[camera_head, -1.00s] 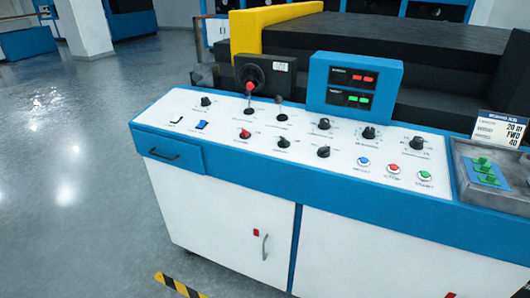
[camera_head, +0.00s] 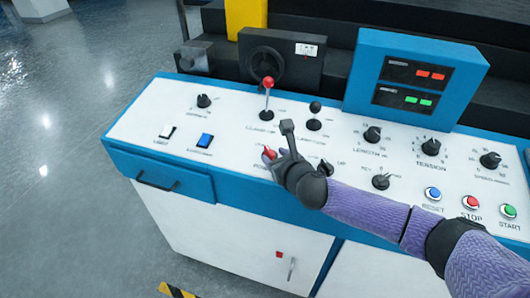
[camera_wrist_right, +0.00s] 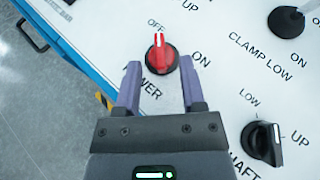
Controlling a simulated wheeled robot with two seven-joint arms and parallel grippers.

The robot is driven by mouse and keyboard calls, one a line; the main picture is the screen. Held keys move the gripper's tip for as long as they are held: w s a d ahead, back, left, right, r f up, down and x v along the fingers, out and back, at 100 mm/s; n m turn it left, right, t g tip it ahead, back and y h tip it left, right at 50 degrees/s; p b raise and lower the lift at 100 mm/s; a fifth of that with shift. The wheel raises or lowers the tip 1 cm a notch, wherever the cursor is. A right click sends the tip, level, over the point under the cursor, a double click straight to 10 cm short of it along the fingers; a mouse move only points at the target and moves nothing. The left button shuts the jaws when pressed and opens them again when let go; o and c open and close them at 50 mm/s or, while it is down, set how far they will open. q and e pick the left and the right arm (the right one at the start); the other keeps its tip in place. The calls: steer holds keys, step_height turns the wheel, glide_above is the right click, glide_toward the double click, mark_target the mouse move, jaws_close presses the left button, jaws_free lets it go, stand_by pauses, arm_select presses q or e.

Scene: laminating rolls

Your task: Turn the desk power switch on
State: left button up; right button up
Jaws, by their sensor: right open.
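The desk power switch is a red rotary knob (camera_wrist_right: 161,54) on a black base, with OFF, ON and a partly hidden POWER label around it. Its white pointer line points up in the right wrist view, towards the OFF label. In the head view the red knob (camera_head: 269,154) shows just beyond my right gripper (camera_head: 278,140). In the right wrist view my right gripper (camera_wrist_right: 158,75) is open, its two purple fingers apart, with the knob between and slightly ahead of the tips. I cannot tell if they touch it. My left gripper is not in view.
A red-topped lever (camera_head: 267,95) and a black-topped lever (camera_head: 314,116) stand behind the knob. A black selector knob (camera_head: 381,181) sits to its right. Reset, stop and start buttons (camera_head: 471,203) are at the right.

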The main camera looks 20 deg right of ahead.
mark_target(271, 153)
steer(key=b+x, duration=0.1)
steer(key=x, duration=0.1)
steer(key=shift+w+a+f, duration=0.1)
steer(key=shift+w+f, duration=0.15)
steer(key=shift+w, duration=0.5)
jaws_close()
